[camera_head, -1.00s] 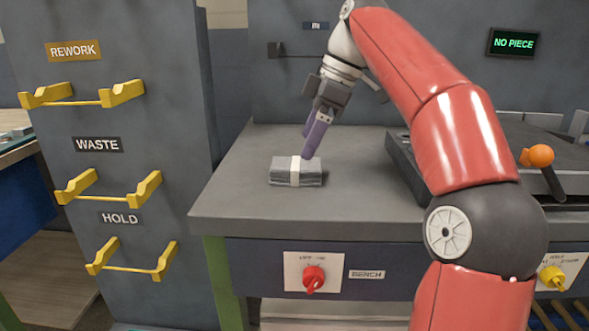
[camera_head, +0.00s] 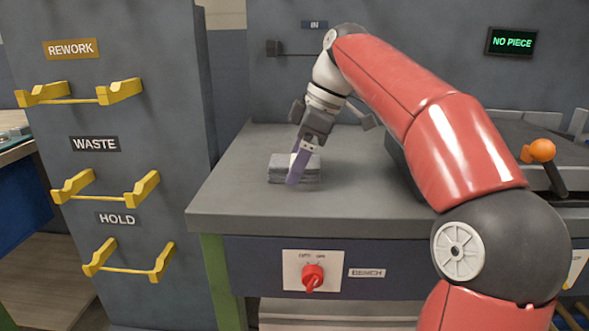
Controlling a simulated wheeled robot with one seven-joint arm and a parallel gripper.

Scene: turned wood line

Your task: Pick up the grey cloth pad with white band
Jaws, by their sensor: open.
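The grey cloth pad with white band (camera_head: 311,174) lies flat on the left part of the grey bench top (camera_head: 350,207). My gripper (camera_head: 297,172) points down at the pad, with its purple finger in front of the pad's near face. The finger covers most of the white band. The jaws are open. The far finger is mostly hidden behind the near one or the pad, and I cannot tell whether either finger touches the pad.
A dark machine with an orange-knobbed lever (camera_head: 541,150) stands at the bench's right. A red knob (camera_head: 313,276) is on the bench front. A grey panel with yellow holders (camera_head: 106,192) stands at the left. The bench top around the pad is clear.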

